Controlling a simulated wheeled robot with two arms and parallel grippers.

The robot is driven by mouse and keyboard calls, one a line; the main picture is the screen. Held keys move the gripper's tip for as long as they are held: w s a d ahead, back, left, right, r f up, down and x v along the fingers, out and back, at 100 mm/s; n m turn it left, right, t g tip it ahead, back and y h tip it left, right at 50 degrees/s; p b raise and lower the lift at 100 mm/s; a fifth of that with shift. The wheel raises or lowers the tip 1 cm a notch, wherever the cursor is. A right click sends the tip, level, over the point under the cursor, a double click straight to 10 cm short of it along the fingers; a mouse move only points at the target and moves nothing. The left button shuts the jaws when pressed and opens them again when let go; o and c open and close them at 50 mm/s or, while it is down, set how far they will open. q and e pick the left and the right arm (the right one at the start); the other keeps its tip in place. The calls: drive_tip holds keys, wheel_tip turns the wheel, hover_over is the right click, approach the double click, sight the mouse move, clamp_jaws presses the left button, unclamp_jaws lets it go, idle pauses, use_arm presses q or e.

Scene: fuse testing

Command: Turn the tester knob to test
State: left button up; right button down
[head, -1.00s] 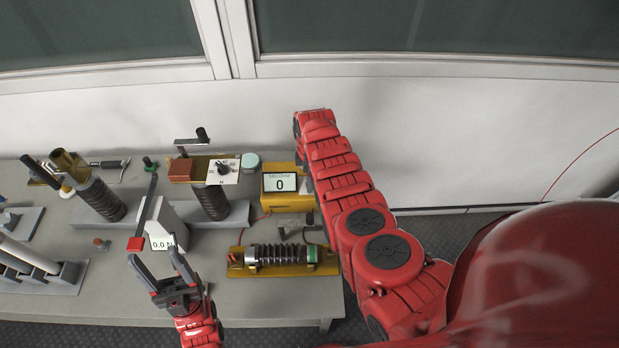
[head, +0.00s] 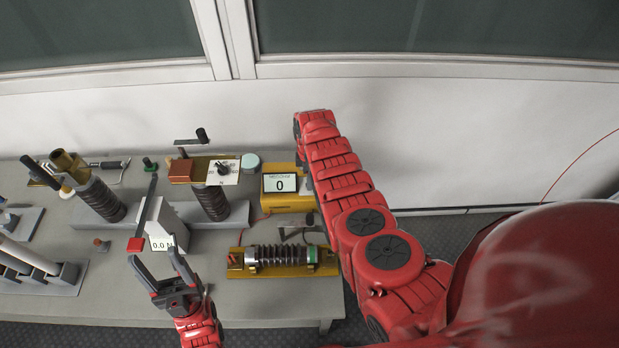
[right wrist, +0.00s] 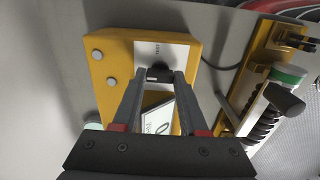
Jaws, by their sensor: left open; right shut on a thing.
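The yellow tester (head: 285,203) stands at the table's right end; its display (head: 280,183) reads 0. In the right wrist view the tester (right wrist: 112,72) carries a pale panel with a black knob (right wrist: 158,69). My right gripper (right wrist: 160,78) is shut on the knob, with one grey finger on each side. In the head view my red right arm hides the knob and the fingertips. My left gripper (head: 158,273) is open and empty above the table's front, near the small meter reading 0.0 N.
A gold fuse holder with a ribbed fuse (head: 275,257) lies in front of the tester. A force meter with a red-tipped lever (head: 136,244) stands left of it. Bare table (head: 262,302) lies at the front.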

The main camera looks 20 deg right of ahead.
drive_tip(key=shift+m, duration=0.3)
drive_tip(key=m, duration=0.4)
drive_tip(key=shift+m, duration=0.4)
drive_tip(key=m+b, duration=0.1)
drive_tip(key=m, duration=0.2)
drive_tip(key=shift+m, duration=0.4)
drive_tip(key=m, duration=0.8)
drive_tip(key=shift+b, duration=0.35)
drive_tip(key=shift+m, duration=0.4)
drive_tip(key=shift+c, duration=2.2)
unclamp_jaws()
